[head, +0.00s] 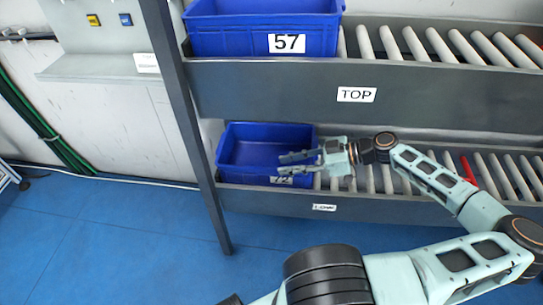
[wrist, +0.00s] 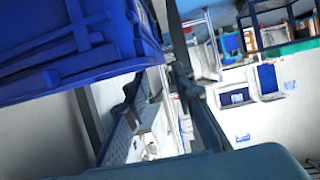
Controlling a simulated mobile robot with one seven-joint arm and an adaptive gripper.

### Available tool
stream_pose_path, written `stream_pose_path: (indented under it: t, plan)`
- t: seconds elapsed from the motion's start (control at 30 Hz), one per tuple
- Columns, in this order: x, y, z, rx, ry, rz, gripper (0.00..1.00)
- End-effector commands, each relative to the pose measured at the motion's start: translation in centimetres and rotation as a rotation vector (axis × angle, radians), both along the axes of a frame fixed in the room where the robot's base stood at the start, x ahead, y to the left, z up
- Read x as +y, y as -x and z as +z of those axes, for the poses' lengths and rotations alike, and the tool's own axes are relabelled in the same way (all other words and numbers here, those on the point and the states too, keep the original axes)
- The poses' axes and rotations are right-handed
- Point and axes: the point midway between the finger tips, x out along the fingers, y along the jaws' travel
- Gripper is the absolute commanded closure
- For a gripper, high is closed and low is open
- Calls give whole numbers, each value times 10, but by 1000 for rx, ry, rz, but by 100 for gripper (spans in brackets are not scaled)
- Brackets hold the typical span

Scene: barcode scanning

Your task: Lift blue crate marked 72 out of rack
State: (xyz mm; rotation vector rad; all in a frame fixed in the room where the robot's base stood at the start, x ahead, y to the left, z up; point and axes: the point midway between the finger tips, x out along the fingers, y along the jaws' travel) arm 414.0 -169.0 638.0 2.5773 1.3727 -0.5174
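The blue crate (head: 262,146) sits empty and upright at the left end of the lower rack level, marked LOW. Its white label is partly covered by my gripper and reads like 72. My gripper (head: 281,164) points left across the crate's front right part, with its two fingers apart and nothing seen held between them. I cannot tell whether the fingers touch the crate. In the wrist view, the blue side of a crate (wrist: 75,45) fills the upper left; I cannot tell which crate it is.
Another blue crate (head: 240,36) marked 57 stands on the upper level, above a grey beam (head: 290,88) marked TOP. A dark rack post (head: 190,130) stands just left of the lower crate. Rollers (head: 505,175) extend right. The blue floor (head: 110,245) in front is clear.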

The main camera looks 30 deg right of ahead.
Motion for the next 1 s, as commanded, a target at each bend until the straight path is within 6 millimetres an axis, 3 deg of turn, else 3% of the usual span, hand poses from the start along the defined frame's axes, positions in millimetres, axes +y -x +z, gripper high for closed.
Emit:
stream_pose_path:
  t: [0.4, 0.57, 0.83, 1.0]
  plan:
    - [38, -27, -21, -8, 5, 2, 77]
    - [47, -33, -23, -8, 5, 2, 77]
    - [78, -56, -29, -6, 4, 2, 77]
    - [84, -61, -31, -6, 4, -1, 77]
